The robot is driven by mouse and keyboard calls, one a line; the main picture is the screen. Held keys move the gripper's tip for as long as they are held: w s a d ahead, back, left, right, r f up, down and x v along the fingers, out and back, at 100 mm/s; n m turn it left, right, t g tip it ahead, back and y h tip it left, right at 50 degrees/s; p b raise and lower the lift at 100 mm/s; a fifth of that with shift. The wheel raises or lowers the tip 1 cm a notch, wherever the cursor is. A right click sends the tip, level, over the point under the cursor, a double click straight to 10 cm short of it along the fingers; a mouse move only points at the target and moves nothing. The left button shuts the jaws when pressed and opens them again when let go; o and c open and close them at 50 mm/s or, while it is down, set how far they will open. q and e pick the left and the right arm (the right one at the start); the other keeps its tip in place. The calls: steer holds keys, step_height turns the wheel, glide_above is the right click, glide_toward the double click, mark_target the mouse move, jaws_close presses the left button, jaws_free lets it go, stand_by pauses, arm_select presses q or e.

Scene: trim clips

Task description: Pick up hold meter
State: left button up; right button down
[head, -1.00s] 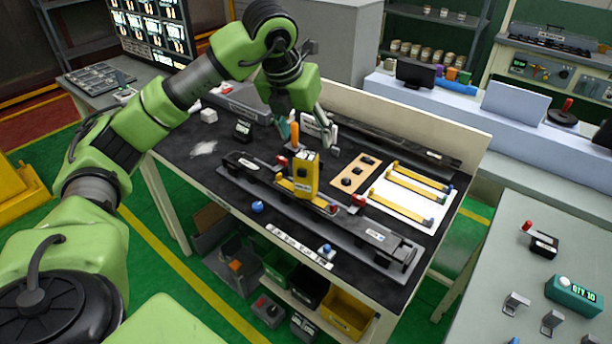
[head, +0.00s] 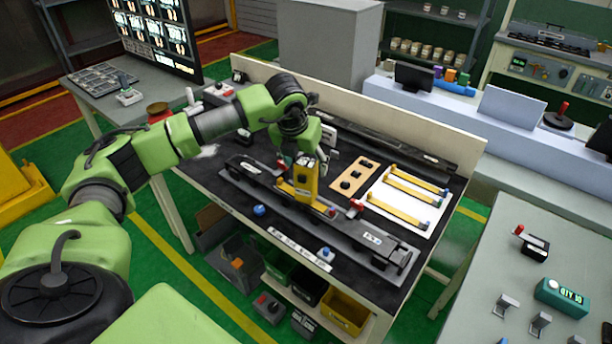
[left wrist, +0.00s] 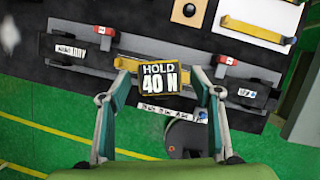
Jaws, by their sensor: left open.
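The hold meter (head: 304,182) is a yellow block standing upright on the long dark trim bar (head: 375,239) on the workbench. In the left wrist view its dark display (left wrist: 164,83) reads "HOLD 40 N". My left gripper (head: 308,160) is above and around the top of the meter, pointing down. In the left wrist view my left gripper (left wrist: 160,76) is open, with one finger on each side of the meter and a gap on both sides. The head view hides part of the fingers behind the meter. My right gripper is not in view.
Red clamps (left wrist: 226,60) sit along the bar on both sides of the meter. A wooden board with black knobs (head: 353,177) and a white sheet with yellow strips (head: 408,204) lie to its right. A low wall (head: 430,128) edges the bench's back. Bins stand below.

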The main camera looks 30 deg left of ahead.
arm_select(q)
steer(key=shift+x, duration=1.05)
steer(key=shift+r, duration=0.1)
steer(key=c, duration=1.1)
